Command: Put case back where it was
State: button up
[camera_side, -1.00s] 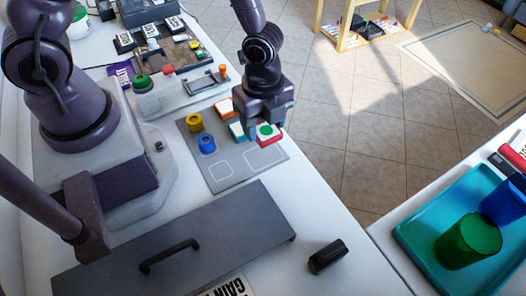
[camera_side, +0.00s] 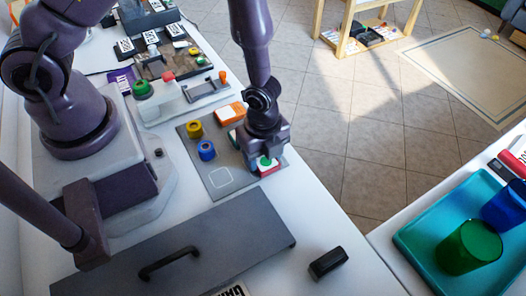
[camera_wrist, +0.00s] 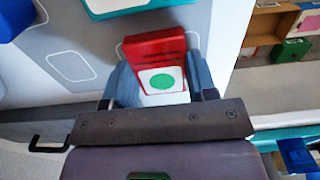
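A red case with a white label and a green disc (camera_wrist: 165,72) sits between the two fingers of my gripper (camera_wrist: 160,92) in the wrist view. In the side view my gripper (camera_side: 265,147) is over the right front of the grey mat (camera_side: 200,172), with the red case (camera_side: 270,170) under it. My gripper is shut on the red case, close above or touching the mat; I cannot tell which. An orange-and-white case (camera_side: 230,112) lies behind. A teal-and-white case (camera_wrist: 140,4) is partly hidden by my gripper in the side view.
Yellow (camera_side: 194,129) and blue (camera_side: 206,150) round pieces stand on the mat's left, behind an empty white outline (camera_side: 219,177). A dark panel with a handle (camera_side: 215,235) lies in front, with a black block (camera_side: 328,263) beside it. A teal tray (camera_side: 420,240) stands right.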

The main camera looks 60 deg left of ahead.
jog(key=o, duration=0.4)
jog(key=shift+r, duration=0.1)
notch_tip(320, 180, up, 12)
notch_tip(320, 180, up, 13)
jog(key=n+t+y, duration=0.2)
jog(key=n+t, duration=0.1)
jog(key=n, duration=0.5)
send_over(263, 157)
jog(key=s+a, duration=0.1)
jog(key=a, duration=0.6)
jog(key=shift+s+a+r+n+t+h, duration=0.35)
jog(key=shift+s+a+r+n+t, duration=0.15)
jog(key=shift+s+r+n, duration=1.05)
jog(key=shift+s+a+r+n+t+h, duration=0.4)
jog(key=shift+s+r+n, duration=0.8)
jog(key=shift+r+n, duration=0.5)
jog(key=shift+s+a+r+n+t+h, duration=0.25)
jog(key=shift+s+a+r+n+t, duration=0.25)
jog(key=shift+s+r+n, duration=1.1)
jog(key=shift+w+f, duration=0.1)
jog(key=shift+w, duration=0.1)
